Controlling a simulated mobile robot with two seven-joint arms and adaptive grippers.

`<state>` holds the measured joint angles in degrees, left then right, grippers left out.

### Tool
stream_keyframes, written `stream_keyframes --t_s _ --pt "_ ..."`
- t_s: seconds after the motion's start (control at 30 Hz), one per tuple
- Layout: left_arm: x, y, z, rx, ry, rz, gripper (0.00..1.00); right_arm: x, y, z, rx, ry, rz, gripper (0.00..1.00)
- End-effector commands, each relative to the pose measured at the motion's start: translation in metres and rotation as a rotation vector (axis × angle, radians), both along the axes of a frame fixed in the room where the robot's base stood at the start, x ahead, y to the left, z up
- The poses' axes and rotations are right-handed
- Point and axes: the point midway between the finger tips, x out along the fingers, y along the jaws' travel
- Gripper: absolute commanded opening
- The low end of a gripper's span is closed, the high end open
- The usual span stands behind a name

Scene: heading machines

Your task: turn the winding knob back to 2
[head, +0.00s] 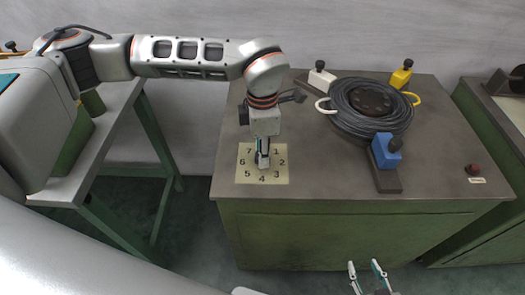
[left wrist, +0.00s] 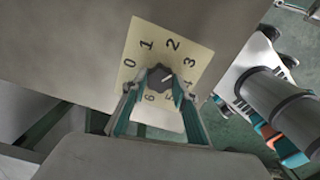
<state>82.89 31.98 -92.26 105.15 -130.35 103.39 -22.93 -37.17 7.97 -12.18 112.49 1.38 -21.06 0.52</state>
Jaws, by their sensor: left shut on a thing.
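The winding knob (left wrist: 160,77) is dark and round, with a white pointer line, in the middle of a cream dial plate (left wrist: 146,36) with printed numbers. In the left wrist view the line points toward the side of 3 and 4, roughly between them; the exact reading is hard to tell. The dial plate (head: 244,177) lies on the green cabinet's top in the head view. My left gripper (head: 263,163) points down over it and is shut on the knob, one finger at each side, hiding it in the head view. My right gripper (head: 368,268) is open and empty in front of the cabinet.
A coil of dark wire (head: 345,108) lies on the cabinet top (head: 310,180). A red button (head: 473,169) is at the right.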

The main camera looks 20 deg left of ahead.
Motion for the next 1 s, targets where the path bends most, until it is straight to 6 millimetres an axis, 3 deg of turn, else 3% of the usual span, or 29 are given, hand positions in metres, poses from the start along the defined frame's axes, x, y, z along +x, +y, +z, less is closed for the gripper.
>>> stream_keyframes --t_s 0.6,1.0 --pt "0.0 0.0 0.001 0.0 -0.001 0.482 0.07 -0.002 0.0 -0.011 -0.001 0.006 0.001 0.38" --pt "0.001 0.0 0.001 -0.001 -0.002 0.608 0.07 -0.003 0.0 -0.014 -0.002 0.009 0.001 0.38"
